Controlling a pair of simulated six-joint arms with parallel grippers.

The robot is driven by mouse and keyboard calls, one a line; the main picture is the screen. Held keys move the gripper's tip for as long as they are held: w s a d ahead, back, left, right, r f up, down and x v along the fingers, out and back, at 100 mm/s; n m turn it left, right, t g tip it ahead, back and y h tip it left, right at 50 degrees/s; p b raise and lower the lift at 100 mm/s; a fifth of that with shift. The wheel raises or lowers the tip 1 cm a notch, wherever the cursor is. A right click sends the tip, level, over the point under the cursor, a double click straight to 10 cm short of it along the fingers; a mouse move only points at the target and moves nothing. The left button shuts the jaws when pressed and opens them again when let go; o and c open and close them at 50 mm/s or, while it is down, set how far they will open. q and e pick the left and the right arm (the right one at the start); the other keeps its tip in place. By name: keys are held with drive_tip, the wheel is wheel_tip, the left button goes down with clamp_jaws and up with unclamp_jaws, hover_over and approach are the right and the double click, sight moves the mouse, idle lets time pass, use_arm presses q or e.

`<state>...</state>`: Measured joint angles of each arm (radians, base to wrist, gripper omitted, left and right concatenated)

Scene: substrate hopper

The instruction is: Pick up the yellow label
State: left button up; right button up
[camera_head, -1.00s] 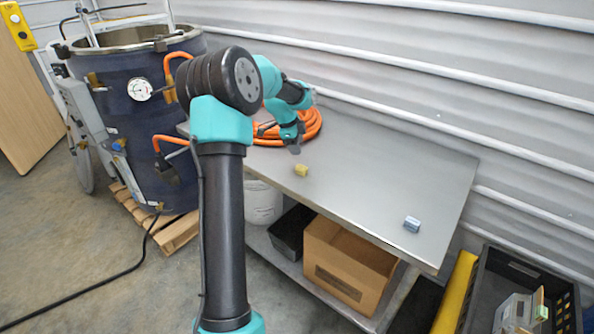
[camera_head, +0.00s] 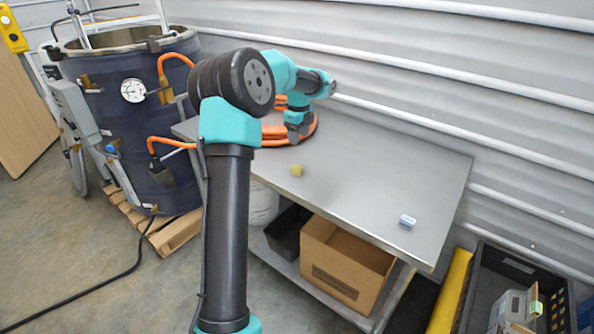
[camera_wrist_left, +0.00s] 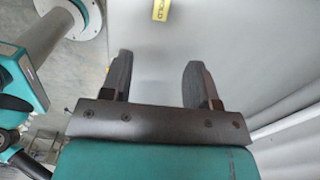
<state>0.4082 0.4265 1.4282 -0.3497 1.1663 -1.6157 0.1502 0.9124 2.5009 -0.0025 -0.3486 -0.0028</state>
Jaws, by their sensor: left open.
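The yellow label (camera_head: 297,170) is a small block lying on the grey metal table (camera_head: 370,170), near its front left edge. In the left wrist view the yellow label (camera_wrist_left: 160,10) shows at the top edge, partly cut off, with dark letters on it. It lies beyond my fingertips and roughly between them. My left gripper (camera_head: 294,138) is above the table, behind the label in the head view. In the left wrist view my left gripper (camera_wrist_left: 155,70) has its two dark fingers apart with nothing between them. My right gripper is not in view.
A blue-white block (camera_head: 407,220) lies at the table's right front. An orange hose coil (camera_head: 272,135) lies on the table behind my gripper. A large dark drum (camera_head: 120,130) stands left. A cardboard box (camera_head: 345,262) sits on the lower shelf. The table's middle is clear.

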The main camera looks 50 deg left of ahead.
use_arm(q)
approach(297, 167)
drive_tip(key=f, duration=0.5)
drive_tip(key=shift+d+f, duration=0.1)
drive_tip(key=shift+d, duration=0.25)
drive_tip(key=shift+f, duration=0.1)
drive_tip(key=shift+a+f, duration=0.15)
drive_tip(key=shift+f, duration=1.1)
drive_tip(key=shift+a+f, duration=0.15)
drive_tip(key=shift+f, duration=1.1)
drive_tip(key=shift+c, duration=0.4)
drive_tip(key=c, duration=0.9)
